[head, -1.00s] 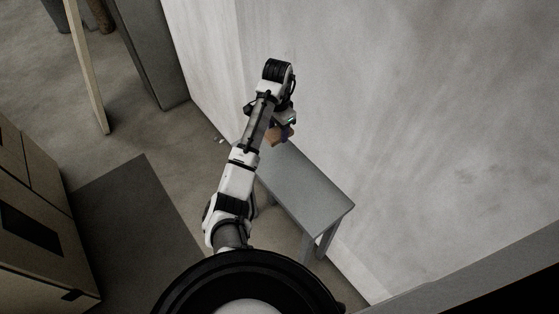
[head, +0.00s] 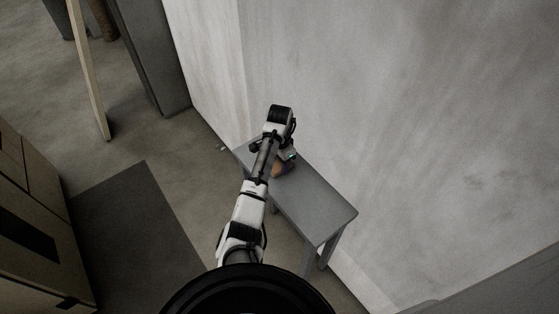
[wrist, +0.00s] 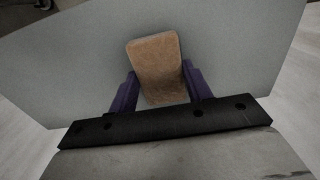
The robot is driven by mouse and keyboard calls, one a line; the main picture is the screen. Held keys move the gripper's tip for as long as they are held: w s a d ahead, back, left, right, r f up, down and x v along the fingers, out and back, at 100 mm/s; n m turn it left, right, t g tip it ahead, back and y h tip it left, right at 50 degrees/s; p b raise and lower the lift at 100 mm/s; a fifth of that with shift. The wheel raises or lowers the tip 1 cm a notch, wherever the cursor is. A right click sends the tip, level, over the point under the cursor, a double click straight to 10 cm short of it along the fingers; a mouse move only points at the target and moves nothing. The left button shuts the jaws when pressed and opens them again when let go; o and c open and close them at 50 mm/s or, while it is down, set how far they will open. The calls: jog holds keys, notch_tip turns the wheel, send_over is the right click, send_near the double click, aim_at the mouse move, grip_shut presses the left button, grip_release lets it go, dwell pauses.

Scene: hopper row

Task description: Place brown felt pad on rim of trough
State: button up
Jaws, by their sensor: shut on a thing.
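The brown felt pad (wrist: 155,62) is a tan-brown block with rounded corners, between the two purple fingers of my gripper (wrist: 160,88) in the wrist view. The gripper is shut on it, and its far end sticks out past the fingertips. In the head view the pad (head: 278,171) shows as a small brown patch below my gripper (head: 284,165), over the far part of a grey table. I cannot tell whether the pad touches the tabletop. I can make out no trough in either view.
The grey table (head: 318,205) stands along a pale wall (head: 400,120); its near part is bare. A dark mat (head: 135,230) lies on the floor to the left, beside boxy brown units (head: 30,220). A wooden plank (head: 87,75) and a grey cabinet (head: 150,55) stand farther back.

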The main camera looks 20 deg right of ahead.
jog(key=shift+f, duration=0.2)
jog(key=o, duration=1)
jog(key=shift+c, duration=0.2)
notch_tip(320, 180, up, 12)
jog(key=p, duration=0.1)
jog(key=shift+r, duration=0.25)
